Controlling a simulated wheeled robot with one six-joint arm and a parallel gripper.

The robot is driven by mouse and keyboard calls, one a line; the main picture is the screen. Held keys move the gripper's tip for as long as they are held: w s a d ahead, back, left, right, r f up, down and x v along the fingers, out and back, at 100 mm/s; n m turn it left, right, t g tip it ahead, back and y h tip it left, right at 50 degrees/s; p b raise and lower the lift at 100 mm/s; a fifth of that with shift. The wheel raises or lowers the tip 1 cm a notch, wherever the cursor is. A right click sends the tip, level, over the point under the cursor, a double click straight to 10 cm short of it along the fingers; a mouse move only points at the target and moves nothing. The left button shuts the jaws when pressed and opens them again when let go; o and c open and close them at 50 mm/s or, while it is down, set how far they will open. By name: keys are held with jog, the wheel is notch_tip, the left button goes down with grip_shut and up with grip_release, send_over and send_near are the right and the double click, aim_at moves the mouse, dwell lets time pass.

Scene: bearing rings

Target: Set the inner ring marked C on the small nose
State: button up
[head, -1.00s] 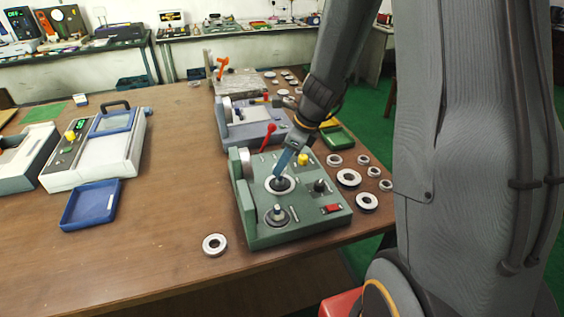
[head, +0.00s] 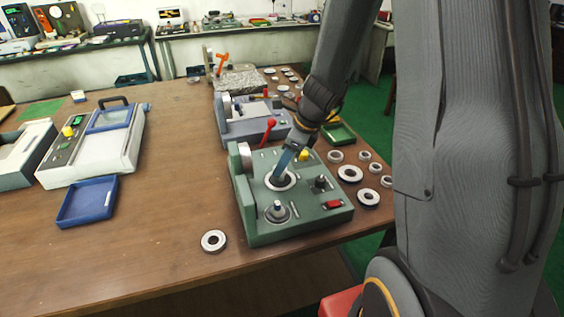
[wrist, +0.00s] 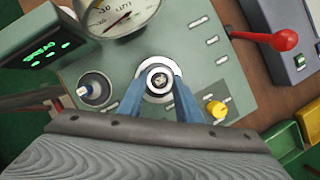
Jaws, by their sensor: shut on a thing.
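My gripper (head: 283,171) points down over the green bench device (head: 242,221). In the wrist view its two blue fingers (wrist: 160,82) close on a small metal ring (wrist: 160,68) from both sides. The ring lies over a round seat with a wide pale ring (wrist: 146,94), and a grey round centre shows through it. I cannot tell whether the ring is seated or just above, and no letter is readable. A second, bare nose (head: 278,208) with a light tip stands nearer the front; it also shows in the wrist view (wrist: 95,88).
The device carries a dial (wrist: 115,14), red lever (head: 268,131), yellow knob (wrist: 215,109) and red switch (head: 333,204). Several loose rings (head: 350,174) lie to its right, and one (head: 213,241) lies front left. A blue tray (head: 87,202) is left; the table between is clear.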

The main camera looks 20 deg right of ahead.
jog(key=shift+f+b, duration=1.05)
jog(key=shift+f, duration=0.25)
jog(key=o, duration=1.1)
jog(key=v, duration=0.7)
jog(key=shift+s+d+r, duration=0.15)
jog(key=shift+d+r, duration=0.05)
jog(key=shift+r, duration=0.15)
jog(key=s+a+n+h, duration=0.1)
jog(key=s+n, duration=0.4)
jog(key=n, duration=0.3)
jog(key=s+a+n+g+h, duration=0.1)
jog(key=s+n, duration=0.3)
jog(key=n, duration=0.5)
jog(key=s+a+f+n+h, duration=0.1)
jog(key=s+n, duration=0.4)
jog(key=n, duration=0.3)
jog(key=shift+s+a+g+h, duration=0.2)
jog(key=shift+s+g+h, duration=0.1)
jog(key=shift+s, duration=0.1)
